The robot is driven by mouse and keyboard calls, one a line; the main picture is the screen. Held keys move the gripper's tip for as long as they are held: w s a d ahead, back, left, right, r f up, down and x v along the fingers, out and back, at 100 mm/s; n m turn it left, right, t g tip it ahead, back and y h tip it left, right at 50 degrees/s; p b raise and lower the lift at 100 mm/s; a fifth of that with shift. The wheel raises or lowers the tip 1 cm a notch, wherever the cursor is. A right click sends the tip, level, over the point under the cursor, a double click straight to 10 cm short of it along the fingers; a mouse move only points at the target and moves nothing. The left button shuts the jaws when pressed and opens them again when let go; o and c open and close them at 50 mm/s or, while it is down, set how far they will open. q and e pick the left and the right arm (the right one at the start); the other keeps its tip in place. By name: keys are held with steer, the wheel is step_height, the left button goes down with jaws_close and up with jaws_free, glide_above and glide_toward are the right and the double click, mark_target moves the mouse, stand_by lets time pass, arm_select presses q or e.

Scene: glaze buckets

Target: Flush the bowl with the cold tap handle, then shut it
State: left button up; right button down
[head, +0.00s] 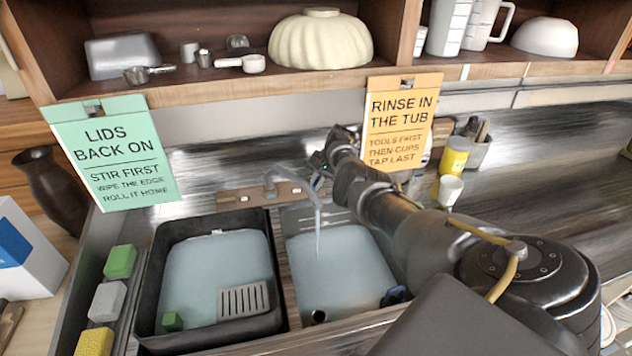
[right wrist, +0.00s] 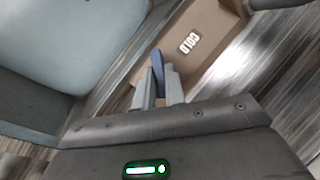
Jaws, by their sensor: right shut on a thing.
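The blue cold tap handle (right wrist: 157,62) stands beside a block marked COLD (right wrist: 190,42) in the right wrist view. My right gripper (right wrist: 160,88) is shut on this handle; in the head view it reaches the back of the sink (head: 322,168), its fingers partly hidden by the arm. The spout (head: 285,175) arcs over the right-hand bowl (head: 290,225). A stream of water (head: 318,232) falls from it into the bluish water (head: 340,265) in that bowl. My left gripper is out of view.
A dark tub (head: 150,290) of water at left holds a slotted grey piece (head: 244,301) and a green block (head: 172,321). Sponges (head: 107,300) line the left edge. A sign (head: 400,115) hangs near my right arm. A shelf (head: 230,85) overhangs the back.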

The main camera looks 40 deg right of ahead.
steer(key=c, duration=1.5)
jaws_free()
steer(key=shift+o, duration=0.2)
